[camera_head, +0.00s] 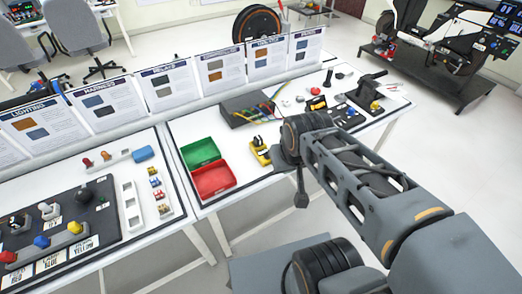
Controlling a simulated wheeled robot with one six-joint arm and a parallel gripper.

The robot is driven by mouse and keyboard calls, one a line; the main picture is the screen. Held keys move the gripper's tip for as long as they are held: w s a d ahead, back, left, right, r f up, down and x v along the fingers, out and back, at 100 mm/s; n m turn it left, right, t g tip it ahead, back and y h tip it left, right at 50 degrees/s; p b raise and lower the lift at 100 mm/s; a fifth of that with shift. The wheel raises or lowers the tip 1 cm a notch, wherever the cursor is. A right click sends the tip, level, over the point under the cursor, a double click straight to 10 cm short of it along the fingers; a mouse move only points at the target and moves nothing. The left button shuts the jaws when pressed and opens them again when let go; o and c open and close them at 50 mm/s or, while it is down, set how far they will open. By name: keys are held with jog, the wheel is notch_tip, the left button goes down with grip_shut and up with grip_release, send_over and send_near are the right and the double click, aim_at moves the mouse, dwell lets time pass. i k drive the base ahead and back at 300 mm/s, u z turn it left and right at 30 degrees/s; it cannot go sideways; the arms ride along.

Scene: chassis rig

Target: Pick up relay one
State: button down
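I cannot tell which thing is relay one; no label naming it is readable. Small parts with coloured tops (157,190) stand in a white holder on the left table. A yellow and black item (260,151) sits on the right table, just left of my wrist. My arm reaches in from the lower right, with its wrist above the right table's front edge. A narrow dark end piece, seemingly my gripper (301,200), hangs down from it past the table's front edge. Its fingers are too small and dark to read, and I see nothing held in it.
A green bin (200,152) and a red bin (213,179) stand at the right table's left end. A grey box with coloured wires (250,110) is behind. Information signs (168,85) line the back edge. A dark panel with connectors (60,225) fills the left table's front.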

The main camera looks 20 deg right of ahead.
aim_at(258, 139)
jog(key=z, duration=1.3)
jog(key=i, duration=0.65)
jog(key=u, duration=3.6)
